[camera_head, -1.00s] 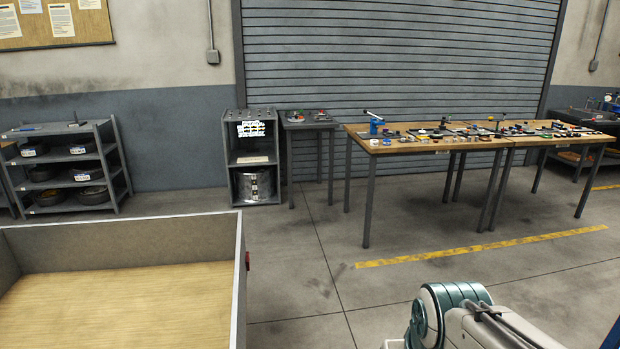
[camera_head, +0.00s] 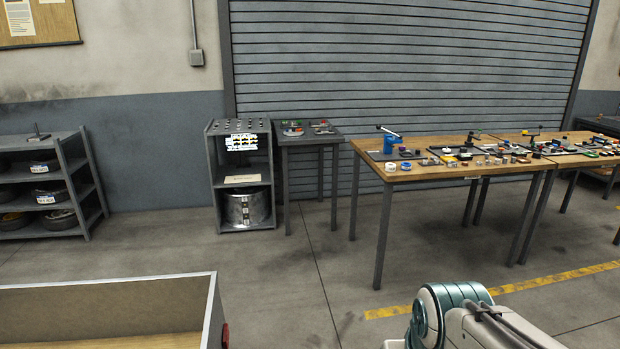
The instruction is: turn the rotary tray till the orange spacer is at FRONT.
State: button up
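I cannot make out the rotary tray or the orange spacer for certain at this distance. Many small parts and dark flat trays lie on the long wooden workbench (camera_head: 440,171) at the right. A blue bench tool (camera_head: 391,142) with a handle stands at the bench's left end. My arm shows at the bottom right, well short of the bench. My gripper is outside the picture.
A small grey table (camera_head: 310,137) with coloured parts stands left of the bench, beside a grey cabinet (camera_head: 214,185). A tyre shelf (camera_head: 87,180) is at the left. A low-walled wooden-floored box (camera_head: 100,292) is at the near left. Open floor lies before the bench.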

aim_at(293, 132)
jog(key=i, duration=3.05)
jog(key=u, duration=0.4)
jog(key=i, duration=3.4)
jog(key=z, duration=0.05)
